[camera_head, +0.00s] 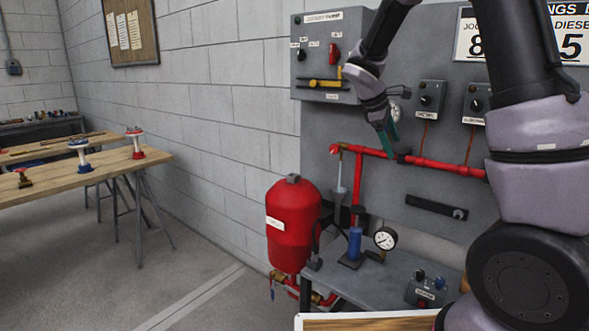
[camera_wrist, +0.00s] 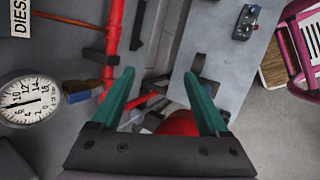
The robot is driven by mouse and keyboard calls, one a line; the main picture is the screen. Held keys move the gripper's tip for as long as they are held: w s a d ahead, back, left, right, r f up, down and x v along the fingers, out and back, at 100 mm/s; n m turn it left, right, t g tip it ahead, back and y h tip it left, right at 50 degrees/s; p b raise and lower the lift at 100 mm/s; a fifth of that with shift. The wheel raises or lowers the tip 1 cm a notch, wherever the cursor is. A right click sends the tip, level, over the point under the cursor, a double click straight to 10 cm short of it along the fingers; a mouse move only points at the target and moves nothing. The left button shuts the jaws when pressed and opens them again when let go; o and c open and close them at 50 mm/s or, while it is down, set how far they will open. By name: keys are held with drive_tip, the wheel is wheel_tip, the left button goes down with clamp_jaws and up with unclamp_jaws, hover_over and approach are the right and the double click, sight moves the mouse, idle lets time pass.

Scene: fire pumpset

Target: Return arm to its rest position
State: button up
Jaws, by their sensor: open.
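My gripper (camera_head: 388,138) is in front of the grey pump panel, just above the red horizontal pipe (camera_head: 440,167). In the wrist view its two green fingers (camera_wrist: 160,92) are spread wide with nothing between them. My arm reaches in from the right side of the head view and bends down from the top to the gripper. Whether the fingers touch the pipe cannot be told from the head view; in the wrist view the pipe (camera_wrist: 113,30) runs beyond the left finger.
A control box (camera_head: 325,55) and selector switches (camera_head: 431,95) are close by. Below stand a red tank (camera_head: 293,225), a small grey bench (camera_head: 365,285) with a blue cylinder (camera_head: 355,243) and a gauge (camera_head: 385,238). A round gauge (camera_wrist: 30,102) is left in the wrist view. The left floor is open.

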drive_tip(key=s+a+r+m+t+y, duration=0.1)
drive_tip(key=s+r+m, duration=0.3)
drive_tip(key=s, duration=0.4)
drive_tip(key=s+a+r+m+t+y, duration=0.1)
drive_tip(key=s+r+m+y, duration=0.3)
drive_tip(key=s, duration=0.5)
drive_tip(key=s+r+m+t+y, duration=0.2)
drive_tip(key=s+r+m, duration=0.2)
drive_tip(key=s+m, duration=0.3)
drive_tip(key=shift+s+a+r+m+t+y, duration=0.3)
drive_tip(key=shift+s+a+r+t+y, duration=0.1)
drive_tip(key=shift+s, duration=0.5)
